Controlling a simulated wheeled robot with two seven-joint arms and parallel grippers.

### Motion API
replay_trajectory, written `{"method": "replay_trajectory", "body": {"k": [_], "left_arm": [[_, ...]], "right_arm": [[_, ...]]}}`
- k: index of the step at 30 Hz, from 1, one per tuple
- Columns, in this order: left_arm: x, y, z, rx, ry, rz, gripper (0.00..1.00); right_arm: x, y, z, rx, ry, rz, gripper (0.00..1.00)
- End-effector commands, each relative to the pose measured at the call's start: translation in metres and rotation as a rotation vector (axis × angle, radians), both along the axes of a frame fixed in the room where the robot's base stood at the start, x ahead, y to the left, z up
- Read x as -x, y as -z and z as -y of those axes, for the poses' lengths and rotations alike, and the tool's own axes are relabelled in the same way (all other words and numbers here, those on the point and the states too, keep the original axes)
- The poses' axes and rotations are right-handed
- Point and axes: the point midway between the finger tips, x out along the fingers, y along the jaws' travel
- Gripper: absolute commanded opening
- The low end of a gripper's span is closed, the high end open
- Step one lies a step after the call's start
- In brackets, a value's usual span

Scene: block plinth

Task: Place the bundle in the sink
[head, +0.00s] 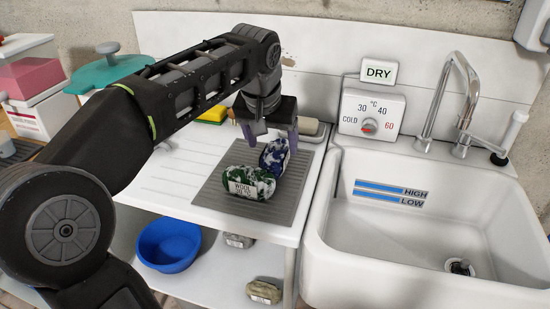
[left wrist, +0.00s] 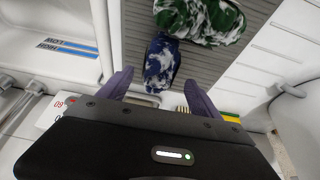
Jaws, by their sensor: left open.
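The white sink (head: 390,235) is empty, at the right. My right gripper is out of view.
Below are a blue bowl (head: 168,246), a grey bundle (head: 238,241) and an olive bundle (head: 264,292). The sink's raised rim borders the drainboard.

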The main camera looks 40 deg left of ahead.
Motion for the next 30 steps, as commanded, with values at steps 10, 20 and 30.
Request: {"method": "replay_trajectory", "body": {"k": [10, 20, 30], "left_arm": [[-0.008, 0.031, -0.001, 0.000, 0.001, -0.003, 0.73], [-0.016, 0.050, -0.004, 0.000, 0.000, 0.000, 0.73], [-0.016, 0.049, -0.004, 0.000, 0.000, 0.000, 0.73]], "right_arm": [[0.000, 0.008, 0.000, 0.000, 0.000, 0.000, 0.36], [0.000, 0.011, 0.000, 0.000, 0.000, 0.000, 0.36], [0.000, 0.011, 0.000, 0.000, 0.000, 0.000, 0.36]]}}
